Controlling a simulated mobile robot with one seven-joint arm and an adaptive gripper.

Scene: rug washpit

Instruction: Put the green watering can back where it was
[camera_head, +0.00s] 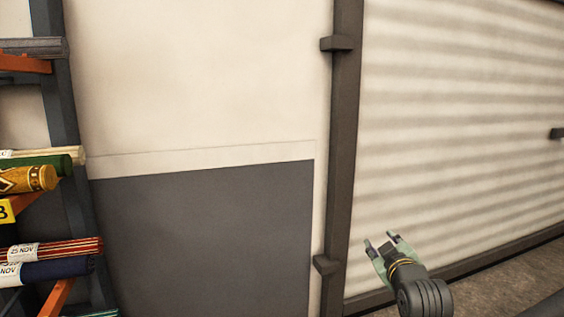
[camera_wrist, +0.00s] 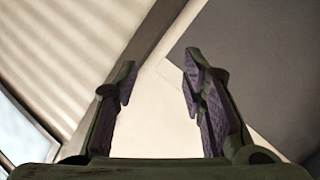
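No green watering can shows in either view. My gripper (camera_head: 381,242) is at the lower right of the head view, in front of the corrugated shutter and its dark post. In the wrist view my gripper (camera_wrist: 158,85) has its two fingers apart, with only wall, post and shutter behind the gap. It is open and empty.
A rack (camera_head: 82,200) with rolled rugs (camera_head: 50,250) on orange arms stands at the left edge. A cream and grey wall (camera_head: 200,240) fills the middle. The ribbed shutter (camera_head: 450,130) is on the right, with bare floor (camera_head: 500,285) below it.

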